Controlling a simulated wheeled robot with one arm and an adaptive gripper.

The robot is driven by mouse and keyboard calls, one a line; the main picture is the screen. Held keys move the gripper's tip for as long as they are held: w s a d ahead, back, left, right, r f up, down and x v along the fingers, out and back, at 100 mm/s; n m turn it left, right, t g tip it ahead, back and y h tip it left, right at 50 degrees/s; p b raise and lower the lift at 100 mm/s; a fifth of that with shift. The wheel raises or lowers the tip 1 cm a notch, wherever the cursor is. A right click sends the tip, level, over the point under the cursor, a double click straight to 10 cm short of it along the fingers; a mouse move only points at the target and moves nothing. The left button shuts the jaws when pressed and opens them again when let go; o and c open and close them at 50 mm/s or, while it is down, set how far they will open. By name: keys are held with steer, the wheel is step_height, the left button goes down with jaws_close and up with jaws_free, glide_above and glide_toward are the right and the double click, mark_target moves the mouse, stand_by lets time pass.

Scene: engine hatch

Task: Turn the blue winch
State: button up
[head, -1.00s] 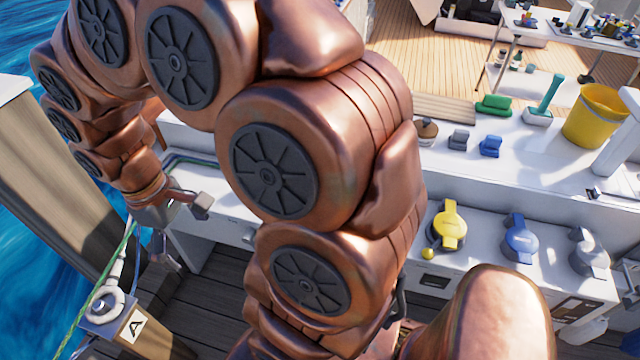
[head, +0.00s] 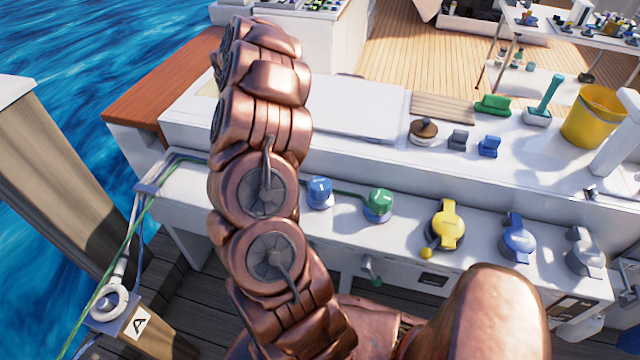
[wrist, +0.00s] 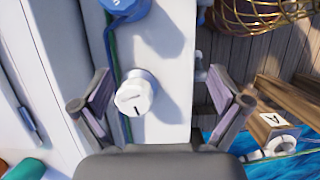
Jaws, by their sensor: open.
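The blue winch (head: 319,192) stands on the white bench just right of my arm in the head view, left of a green winch (head: 378,204). In the wrist view its blue body (wrist: 126,8) is cut off by the top edge, with a blue line running down from it. My gripper (wrist: 160,82) is open and empty in the wrist view, its fingers spread apart over the bench. A white round knob (wrist: 135,94) with a dark mark shows between the fingers, nearer the left one. The blue winch lies beyond the fingertips. My arm hides the gripper in the head view.
Yellow (head: 447,226), blue (head: 518,240) and grey (head: 587,252) handled fittings line the bench at right. A post marked A (head: 137,325) stands at lower left. A brass wire coil (wrist: 255,14) shows at upper right of the wrist view. A yellow bucket (head: 595,117) stands behind.

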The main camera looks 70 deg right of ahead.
steer(key=g, duration=0.1)
glide_above(319, 183)
steer(key=w, duration=0.3)
steer(key=shift+m, duration=0.3)
steer(key=f, duration=0.4)
steer(key=shift+s+f, duration=0.15)
steer(key=shift+s, duration=0.1)
steer(key=p+x, duration=0.2)
steer(key=x, duration=0.4)
steer(key=shift+s+f, duration=0.1)
steer(key=shift+s+f+p, duration=0.2)
steer(key=shift+f+p, duration=0.15)
steer(key=shift+f, duration=0.4)
steer(key=shift+c, duration=0.5)
steer(key=shift+a, duration=0.15)
steer(key=c, duration=1.1)
steer(key=shift+o, duration=0.2)
steer(key=shift+f+b, duration=0.1)
steer(key=shift+b, duration=0.3)
